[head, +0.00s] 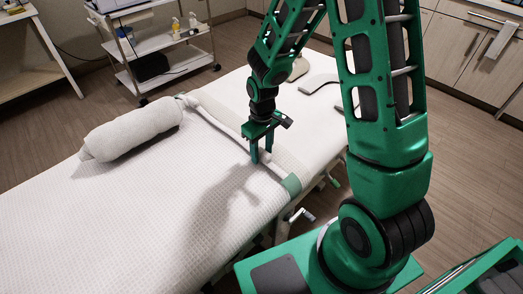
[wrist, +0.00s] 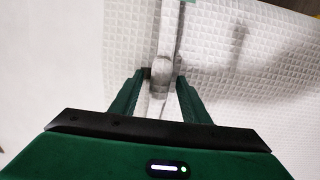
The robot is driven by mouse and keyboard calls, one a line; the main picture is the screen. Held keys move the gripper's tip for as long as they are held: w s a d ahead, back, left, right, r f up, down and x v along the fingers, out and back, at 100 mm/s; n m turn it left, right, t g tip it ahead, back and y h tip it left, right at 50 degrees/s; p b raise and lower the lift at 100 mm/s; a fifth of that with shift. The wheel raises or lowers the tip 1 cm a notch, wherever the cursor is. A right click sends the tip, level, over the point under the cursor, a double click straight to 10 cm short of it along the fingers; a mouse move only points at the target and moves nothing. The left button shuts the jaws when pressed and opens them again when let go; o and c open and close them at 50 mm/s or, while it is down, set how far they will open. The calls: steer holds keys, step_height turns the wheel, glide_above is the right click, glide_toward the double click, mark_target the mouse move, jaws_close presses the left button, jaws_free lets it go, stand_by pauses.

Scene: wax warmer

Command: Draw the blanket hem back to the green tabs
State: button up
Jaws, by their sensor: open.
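A white waffle blanket (head: 150,215) covers the near part of the bed. Its hem (head: 225,130) is a pale rolled band running slantwise across the bed. A green tab (head: 291,185) shows at the hem's right end, by the bed's edge. A small greyish-green patch sits at the far end near the roll; I cannot tell whether it is a tab. My gripper (head: 262,158) points down over the hem, right of its middle. In the wrist view the open fingers (wrist: 161,78) stand on either side of the hem (wrist: 163,68). Contact with it is unclear.
A rolled white towel (head: 133,128) lies on the blanket at the left. A white trolley (head: 160,45) stands behind the bed. Levers (head: 300,215) stick out below the bed's right edge.

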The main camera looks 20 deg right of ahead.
step_height(320, 180, up, 10)
steer(key=shift+r, duration=0.2)
stand_by(0.8)
steer(key=s+d+r+m, duration=0.7)
steer(key=s+d+r, duration=0.4)
steer(key=s+d, duration=0.45)
steer(key=s+d+r+m, duration=0.1)
steer(key=s+m, duration=0.2)
steer(key=s, duration=0.7)
steer(key=shift+r+m, duration=0.25)
steer(key=shift+m, duration=0.15)
steer(key=shift+w+d+f, duration=0.1)
steer(key=shift+w+f, duration=0.15)
steer(key=shift+w, duration=0.45)
